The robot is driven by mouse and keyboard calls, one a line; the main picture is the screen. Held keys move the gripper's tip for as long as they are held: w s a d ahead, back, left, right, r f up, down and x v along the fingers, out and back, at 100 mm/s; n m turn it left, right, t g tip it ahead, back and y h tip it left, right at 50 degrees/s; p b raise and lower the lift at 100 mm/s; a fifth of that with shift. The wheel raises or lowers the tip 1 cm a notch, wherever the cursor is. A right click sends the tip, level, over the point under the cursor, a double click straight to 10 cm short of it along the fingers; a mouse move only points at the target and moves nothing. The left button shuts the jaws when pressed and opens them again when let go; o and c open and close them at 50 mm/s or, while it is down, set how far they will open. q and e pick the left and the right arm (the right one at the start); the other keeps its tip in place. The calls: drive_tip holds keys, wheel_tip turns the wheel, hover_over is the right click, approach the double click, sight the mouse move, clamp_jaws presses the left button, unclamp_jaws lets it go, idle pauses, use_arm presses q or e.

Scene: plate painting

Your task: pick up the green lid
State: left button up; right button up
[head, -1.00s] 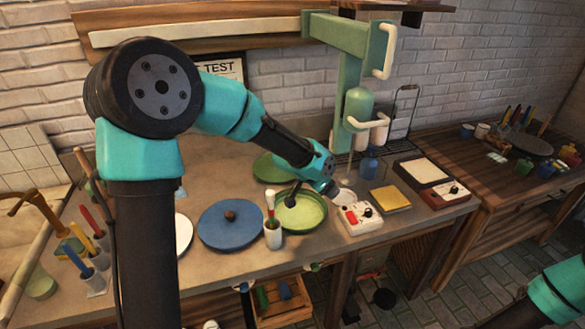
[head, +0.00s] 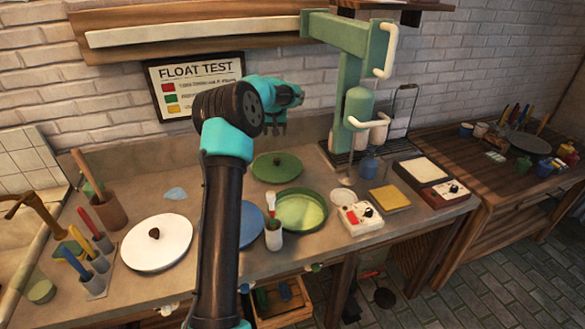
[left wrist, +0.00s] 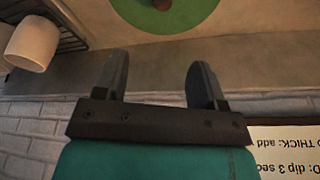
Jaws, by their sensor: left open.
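The green lid (head: 277,173), round and flat with a brown knob, lies on the grey counter towards the back wall. It also shows at the top edge of the left wrist view (left wrist: 200,14), partly cut off. My left gripper (head: 275,129) is above and behind the lid in the head view, apart from it. In the left wrist view my left gripper (left wrist: 160,62) has its two fingers spread with nothing between them. My right gripper is not in view.
A green basin (head: 300,212) sits in front of the lid. A white lid (head: 157,251) and a blue lid (head: 251,224), partly behind my arm, lie to the left. A green press (head: 358,105) stands right; a FLOAT TEST sign (head: 197,84) hangs behind.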

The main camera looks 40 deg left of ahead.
use_arm(q)
drive_tip(key=shift+a+f, duration=0.1)
approach(277, 159)
drive_tip(key=x, duration=0.5)
drive_tip(key=shift+w, duration=0.1)
idle(0.3)
drive_tip(key=shift+f, duration=0.1)
drive_tip(key=shift+x, duration=2.5)
drive_tip(key=shift+c, duration=0.5)
drive_tip(key=c, duration=1)
